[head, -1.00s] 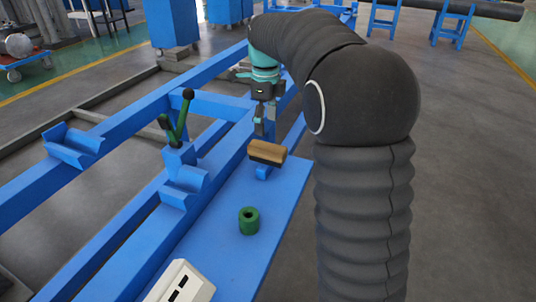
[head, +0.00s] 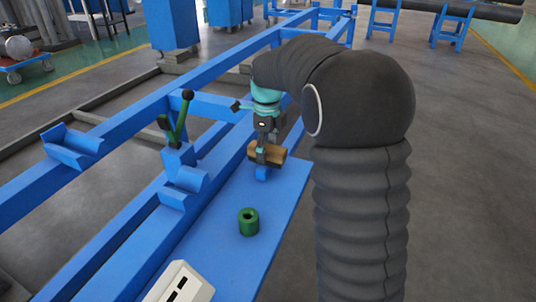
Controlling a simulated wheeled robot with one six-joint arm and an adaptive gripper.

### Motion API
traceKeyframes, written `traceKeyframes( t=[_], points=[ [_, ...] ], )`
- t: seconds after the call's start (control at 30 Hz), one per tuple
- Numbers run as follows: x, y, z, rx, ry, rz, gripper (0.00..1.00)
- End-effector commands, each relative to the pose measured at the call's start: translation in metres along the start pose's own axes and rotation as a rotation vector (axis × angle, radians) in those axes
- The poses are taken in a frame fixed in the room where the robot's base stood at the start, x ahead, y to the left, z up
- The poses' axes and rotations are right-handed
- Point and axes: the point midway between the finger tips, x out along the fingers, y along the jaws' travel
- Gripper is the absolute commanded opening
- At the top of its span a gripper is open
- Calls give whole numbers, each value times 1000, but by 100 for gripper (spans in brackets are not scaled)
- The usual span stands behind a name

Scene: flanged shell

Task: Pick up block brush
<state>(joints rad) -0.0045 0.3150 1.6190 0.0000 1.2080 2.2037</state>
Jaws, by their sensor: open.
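The block brush (head: 278,155), with a tan wooden body, sits on a small blue support on the blue bench plate. My gripper (head: 262,156) points down at the brush, with a dark finger in front of its left part. The jaws are open. The far finger is hidden, and I cannot tell whether either finger touches the brush.
A green ring-shaped part (head: 248,222) stands on the blue plate (head: 240,262) nearer the camera. A white box (head: 180,284) lies at the front. A blue V-support with green levers (head: 178,130) stands left of my gripper. The plate between ring and brush is clear.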

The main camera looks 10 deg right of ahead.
Motion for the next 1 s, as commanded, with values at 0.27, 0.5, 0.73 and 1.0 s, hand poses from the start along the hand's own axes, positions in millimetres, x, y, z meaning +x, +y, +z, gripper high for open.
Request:
traceKeyframes(
  t=[0.27,0.5,0.73,1.0],
  points=[
    [0,0,0,0,0,0,18],
    [-1,0,0,0,-1,-1,5],
    [-8,-1,1,0,-2,-3,5],
    [-48,0,-6,3,-3,-4,5]
  ],
)
